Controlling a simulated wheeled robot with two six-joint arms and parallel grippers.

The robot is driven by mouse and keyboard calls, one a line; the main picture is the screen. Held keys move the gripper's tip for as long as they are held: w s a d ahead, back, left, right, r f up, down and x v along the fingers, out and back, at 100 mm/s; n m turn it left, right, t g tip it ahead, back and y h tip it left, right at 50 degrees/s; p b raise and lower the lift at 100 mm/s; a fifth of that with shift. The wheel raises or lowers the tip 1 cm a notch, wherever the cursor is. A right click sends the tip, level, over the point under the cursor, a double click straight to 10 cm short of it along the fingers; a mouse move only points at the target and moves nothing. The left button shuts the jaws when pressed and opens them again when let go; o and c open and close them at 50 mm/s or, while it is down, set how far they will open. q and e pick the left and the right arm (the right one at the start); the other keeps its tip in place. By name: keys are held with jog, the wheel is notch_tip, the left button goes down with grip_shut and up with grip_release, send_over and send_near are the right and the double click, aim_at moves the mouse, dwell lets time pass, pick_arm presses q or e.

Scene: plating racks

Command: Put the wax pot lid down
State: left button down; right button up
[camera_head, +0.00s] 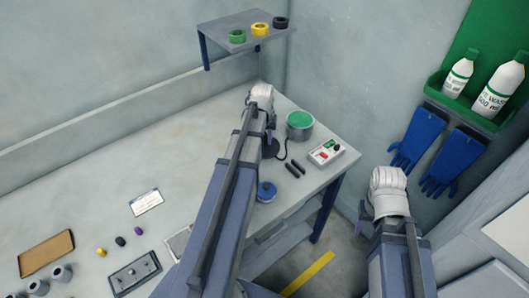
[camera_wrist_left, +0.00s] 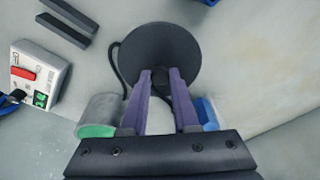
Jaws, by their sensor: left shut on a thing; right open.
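The wax pot lid is a dark grey disc (camera_wrist_left: 160,48) with a small knob. My left gripper (camera_wrist_left: 162,78) is shut on that knob in the left wrist view. In the head view the lid (camera_head: 271,149) shows partly behind my left arm, low over the table's right end, and my left gripper (camera_head: 270,136) is above it. I cannot tell whether it touches the tabletop. An open grey pot with green contents (camera_head: 300,121) stands just right of the lid; it also shows in the left wrist view (camera_wrist_left: 98,122). My right gripper (camera_head: 366,212) is open, off the table's right side.
A white control box (camera_head: 326,152) and two dark bars (camera_head: 295,168) lie right of the lid, with a dark cable nearby. A blue round container (camera_head: 266,191) stands nearer the front edge. The table's middle (camera_head: 140,130) is clear.

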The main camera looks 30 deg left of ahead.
aim_at(265, 146)
pick_arm(q)
jog(key=shift+f, duration=0.1)
notch_tip(265, 146, down, 4)
jog(key=b, duration=0.3)
jog(key=shift+b, duration=0.3)
jog(key=shift+r, duration=0.2)
jog(key=shift+f, duration=0.15)
jog(key=c, duration=0.7)
grip_release()
jog(key=r+p, duration=0.4)
jog(key=s+r+p, duration=0.1)
jog(key=r+p, duration=0.7)
jog(key=shift+s+d+r, duration=0.15)
jog(key=shift+s+d, duration=0.2)
jog(key=shift+s, duration=0.05)
